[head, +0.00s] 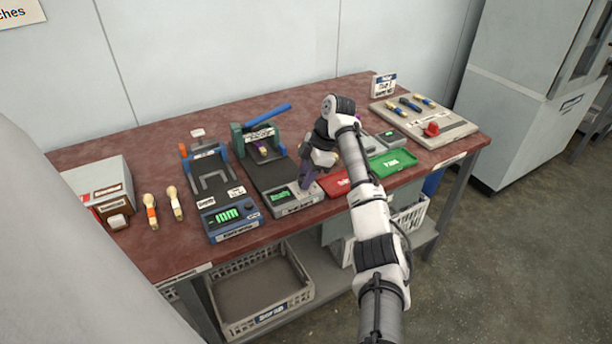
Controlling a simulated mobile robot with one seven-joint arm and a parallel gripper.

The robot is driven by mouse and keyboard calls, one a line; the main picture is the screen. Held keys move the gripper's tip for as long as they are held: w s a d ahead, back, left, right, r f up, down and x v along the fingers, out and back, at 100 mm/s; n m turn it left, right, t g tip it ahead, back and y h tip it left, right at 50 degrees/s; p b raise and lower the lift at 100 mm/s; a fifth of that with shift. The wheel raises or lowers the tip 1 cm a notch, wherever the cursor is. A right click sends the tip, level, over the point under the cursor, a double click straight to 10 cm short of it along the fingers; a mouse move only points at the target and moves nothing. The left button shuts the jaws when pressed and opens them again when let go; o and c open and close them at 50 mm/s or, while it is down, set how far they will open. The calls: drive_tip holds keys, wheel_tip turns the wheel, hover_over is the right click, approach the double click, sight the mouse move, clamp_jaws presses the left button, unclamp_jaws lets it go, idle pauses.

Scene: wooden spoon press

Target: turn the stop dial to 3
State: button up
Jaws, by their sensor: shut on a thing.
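The press (262,172) has a dark bed, a green frame and a blue lever (268,115) raised to the right. Its front panel carries a lit green display (280,197). My gripper (307,184) points down at the right end of this panel, its purple fingers closed there. They appear shut on the stop dial, which they hide; its setting cannot be read. A small purple-banded piece (262,149) is under the press head.
A blue gauge (226,218) with a green display stands left of the press, with two wooden spoons (151,212) beyond it. A red tray (334,181) and green tray (393,163) lie close right of my gripper. A grey board (455,127) with a red knob is at the far right.

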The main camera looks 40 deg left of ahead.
idle(0.4)
drive_tip(key=o, duration=0.9)
drive_tip(key=shift+o, duration=0.2)
drive_tip(key=v, duration=1.3)
drive_tip(key=shift+w+r, duration=0.15)
drive_tip(key=shift+r, duration=0.2)
drive_tip(key=shift+a, duration=0.1)
